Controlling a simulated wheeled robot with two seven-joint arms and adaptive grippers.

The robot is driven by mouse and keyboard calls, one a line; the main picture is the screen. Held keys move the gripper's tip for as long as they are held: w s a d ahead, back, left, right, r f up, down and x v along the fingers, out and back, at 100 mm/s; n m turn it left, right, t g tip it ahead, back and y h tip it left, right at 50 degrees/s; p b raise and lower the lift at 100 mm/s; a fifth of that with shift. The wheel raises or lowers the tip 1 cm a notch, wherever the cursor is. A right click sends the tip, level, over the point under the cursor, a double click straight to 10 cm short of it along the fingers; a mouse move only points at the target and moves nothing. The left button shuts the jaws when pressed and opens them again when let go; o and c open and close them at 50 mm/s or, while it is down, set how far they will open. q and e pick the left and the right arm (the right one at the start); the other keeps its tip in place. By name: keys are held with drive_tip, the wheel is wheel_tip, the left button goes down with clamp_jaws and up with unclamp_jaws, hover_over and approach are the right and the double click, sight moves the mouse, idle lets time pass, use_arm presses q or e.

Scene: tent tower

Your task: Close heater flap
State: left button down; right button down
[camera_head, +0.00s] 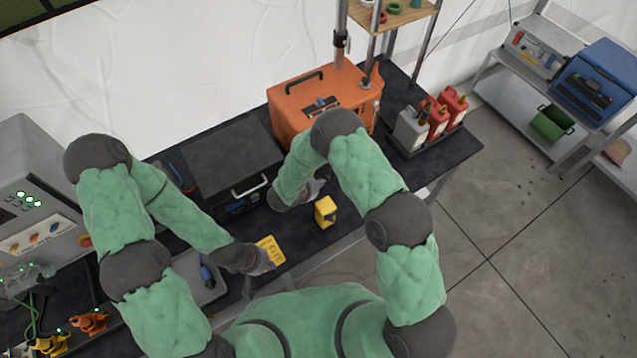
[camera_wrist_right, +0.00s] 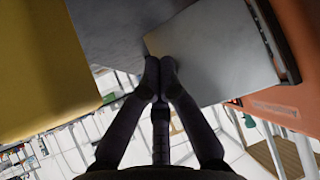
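The orange heater (camera_head: 295,108) stands on the dark table at the back, with a black handle on top. Its front is largely behind my right arm in the head view, and I cannot make out the flap there. In the right wrist view a flat grey panel (camera_wrist_right: 210,55), apparently the flap, stands beside the orange body (camera_wrist_right: 288,105). My right gripper (camera_wrist_right: 160,63) has its fingertips together at the panel's lower left edge; whether they touch it is unclear. My right gripper also shows in the head view (camera_head: 318,187). My left gripper (camera_head: 266,262) is low over the table's front; its fingers are unclear.
A black case (camera_head: 232,160) with a silver handle stands left of the heater. A yellow device (camera_head: 325,210) stands near my right gripper, and a yellow item (camera_head: 270,248) lies by my left. Red and grey canisters (camera_head: 440,118) stand in a tray at right.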

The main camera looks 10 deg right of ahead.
sight(332, 175)
use_arm(q)
drive_tip(key=shift+f, duration=0.1)
use_arm(e)
drive_tip(key=shift+d+n, duration=0.3)
drive_tip(key=shift+d, duration=0.05)
